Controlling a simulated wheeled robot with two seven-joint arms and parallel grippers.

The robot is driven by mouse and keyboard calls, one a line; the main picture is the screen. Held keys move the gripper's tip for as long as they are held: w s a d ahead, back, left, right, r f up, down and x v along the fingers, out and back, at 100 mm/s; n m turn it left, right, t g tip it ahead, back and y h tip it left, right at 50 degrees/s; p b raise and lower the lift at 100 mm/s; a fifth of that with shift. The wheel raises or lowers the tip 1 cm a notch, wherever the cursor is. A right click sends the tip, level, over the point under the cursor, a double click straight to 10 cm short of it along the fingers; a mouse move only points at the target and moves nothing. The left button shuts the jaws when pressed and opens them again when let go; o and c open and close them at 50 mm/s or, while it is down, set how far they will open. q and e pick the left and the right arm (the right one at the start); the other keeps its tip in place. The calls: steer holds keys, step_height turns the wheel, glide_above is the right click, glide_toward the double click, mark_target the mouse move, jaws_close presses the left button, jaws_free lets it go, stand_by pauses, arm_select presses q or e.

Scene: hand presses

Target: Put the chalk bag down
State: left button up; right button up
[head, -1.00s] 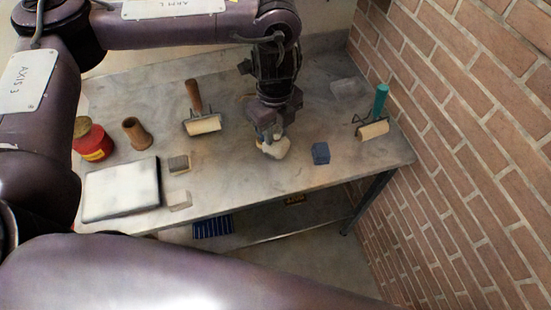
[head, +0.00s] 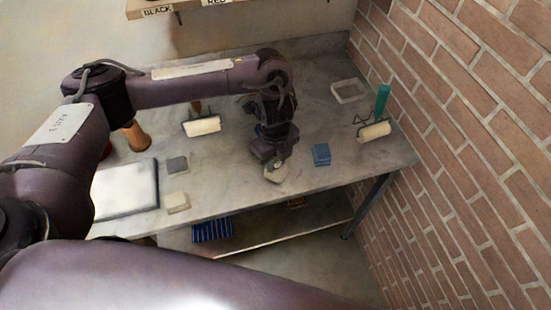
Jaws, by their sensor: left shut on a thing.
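The chalk bag (head: 275,174) is a small pale whitish lump near the front of the grey table, left of the blue block. My left gripper (head: 273,165) comes down over it from above and is shut on it. The gripper hides the bag's upper part. I cannot tell whether the underside of the bag touches the tabletop. My right gripper is not in view.
A blue block (head: 321,155) and a teal-handled roller (head: 374,131) lie to the right, before a brick wall (head: 480,150). A second roller (head: 202,126), a white slab (head: 128,190) and small blocks (head: 177,202) are left. Bare tabletop (head: 235,165) lies between.

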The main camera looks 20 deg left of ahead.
arm_select(q)
steer(key=shift+f, duration=0.1)
steer(key=shift+f, duration=0.1)
steer(key=o, duration=0.9)
steer(key=shift+r, duration=0.65)
step_height(320, 180, up, 11)
steer(key=shift+a+r+p, duration=0.1)
steer(key=shift+p, duration=0.35)
